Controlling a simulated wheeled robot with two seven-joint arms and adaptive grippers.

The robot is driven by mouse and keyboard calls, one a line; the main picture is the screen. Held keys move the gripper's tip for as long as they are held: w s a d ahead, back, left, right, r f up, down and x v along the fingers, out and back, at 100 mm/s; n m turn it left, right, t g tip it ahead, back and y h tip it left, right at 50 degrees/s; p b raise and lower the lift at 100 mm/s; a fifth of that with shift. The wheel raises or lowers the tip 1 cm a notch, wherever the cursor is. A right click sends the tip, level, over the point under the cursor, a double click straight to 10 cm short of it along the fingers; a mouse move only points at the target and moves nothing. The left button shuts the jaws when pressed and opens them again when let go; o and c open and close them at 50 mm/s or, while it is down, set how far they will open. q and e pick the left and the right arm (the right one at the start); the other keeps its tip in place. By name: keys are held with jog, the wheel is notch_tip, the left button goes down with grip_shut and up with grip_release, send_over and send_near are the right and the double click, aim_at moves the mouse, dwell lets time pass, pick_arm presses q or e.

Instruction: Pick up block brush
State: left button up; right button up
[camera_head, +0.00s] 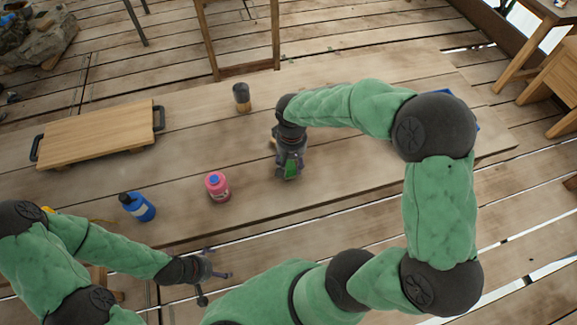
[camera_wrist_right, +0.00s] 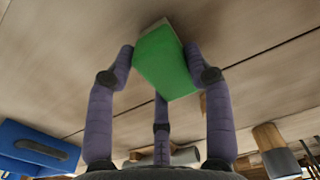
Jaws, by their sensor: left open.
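The block brush is a small green block; in the head view its green face (camera_head: 291,171) shows at the fingers of my right gripper (camera_head: 289,168), above the middle of the table. In the right wrist view the green block (camera_wrist_right: 165,64) sits between the fingertips of my right gripper (camera_wrist_right: 160,68), with a finger against each side. The gripper looks shut on it. I cannot tell whether it touches the table. My left gripper (camera_head: 216,287) is open and empty, near the table's front edge at lower left.
A wooden board with black handles (camera_head: 95,136) lies at the left of the table (camera_head: 350,172). A blue bottle (camera_head: 138,206), a pink bottle (camera_head: 217,187) and a dark-and-tan cylinder (camera_head: 241,97) stand left of my right gripper. A blue object shows in the right wrist view (camera_wrist_right: 38,148).

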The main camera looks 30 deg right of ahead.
jog(key=c, duration=0.4)
jog(key=shift+o, duration=0.2)
jog(key=shift+r, duration=0.1)
